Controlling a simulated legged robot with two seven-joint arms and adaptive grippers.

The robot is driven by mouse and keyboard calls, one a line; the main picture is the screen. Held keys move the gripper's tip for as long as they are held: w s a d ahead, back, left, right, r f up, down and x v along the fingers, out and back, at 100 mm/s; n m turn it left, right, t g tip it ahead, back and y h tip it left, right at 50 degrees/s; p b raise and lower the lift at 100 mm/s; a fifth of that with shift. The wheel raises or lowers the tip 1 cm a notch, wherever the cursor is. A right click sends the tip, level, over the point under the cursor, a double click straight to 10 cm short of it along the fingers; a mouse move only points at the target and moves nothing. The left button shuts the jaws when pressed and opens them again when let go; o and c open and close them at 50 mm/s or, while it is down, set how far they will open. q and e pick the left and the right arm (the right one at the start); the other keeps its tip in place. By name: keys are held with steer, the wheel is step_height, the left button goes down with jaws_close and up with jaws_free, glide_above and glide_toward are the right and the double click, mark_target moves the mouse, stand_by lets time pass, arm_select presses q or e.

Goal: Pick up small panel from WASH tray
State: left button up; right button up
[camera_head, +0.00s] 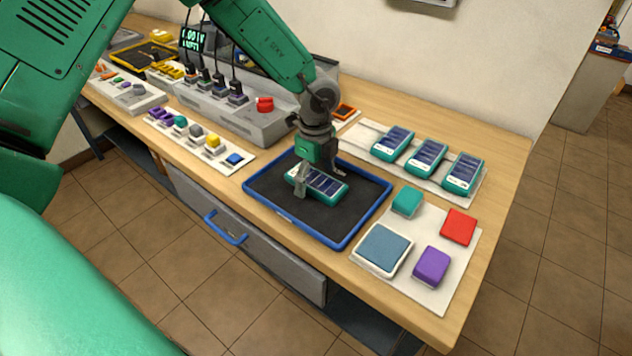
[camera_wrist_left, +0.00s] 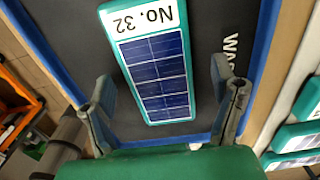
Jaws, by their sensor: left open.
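The small panel (camera_head: 327,188) is a teal block with dark blue solar cells and a white end label. It lies in the blue-rimmed WASH tray (camera_head: 343,242), on the dark mat. In the left wrist view the panel (camera_wrist_left: 155,68) shows its label "No. 32", and part of the tray's lettering (camera_wrist_left: 230,52) shows beside it. My left gripper (camera_head: 318,187) is open over the panel. In the left wrist view its fingers (camera_wrist_left: 165,100) stand apart, one to each side of the panel's near end, with gaps visible. I cannot tell whether they touch the mat. My right gripper is not in view.
Three similar panels (camera_head: 426,158) lie on a white mat behind the tray. Coloured blocks (camera_head: 432,266) lie on a white sheet to the right. A grey charging station (camera_head: 235,115) with a red knob stands behind left. A drawer with a blue handle (camera_head: 226,227) is below.

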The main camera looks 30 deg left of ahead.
arm_select(q)
steer(key=shift+f, duration=0.3)
steer(key=c, duration=1.4)
steer(key=shift+r, duration=0.1)
